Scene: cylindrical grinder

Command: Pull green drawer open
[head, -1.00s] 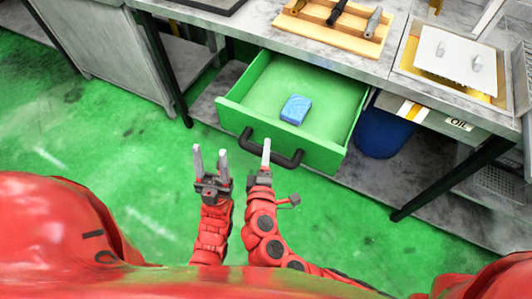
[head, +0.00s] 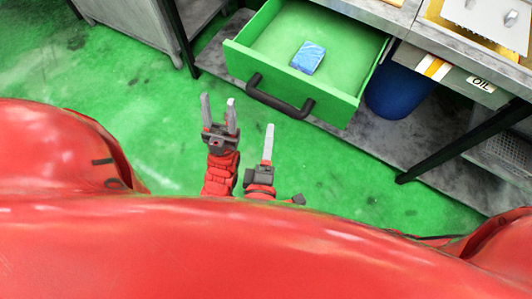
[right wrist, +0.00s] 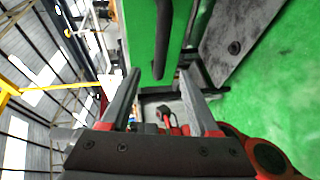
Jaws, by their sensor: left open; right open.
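The green drawer (head: 318,88) is pulled out from under the workbench, with a blue box (head: 308,57) lying inside. Its black bar handle (head: 278,100) is on the front panel. My left gripper (head: 218,98) is open and empty, left of the handle and apart from it. My right gripper (head: 268,130) is in front of the handle and apart from it; its fingers overlap in the head view. In the right wrist view my right gripper (right wrist: 158,75) has its fingers spread with nothing between them, and the green drawer front (right wrist: 143,35) shows beyond.
A blue bin (head: 400,90) stands under the bench, right of the drawer. A panel marked OIL (head: 460,78) and a dark table leg (head: 465,140) are further right. The green floor (head: 130,80) is clear at the left.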

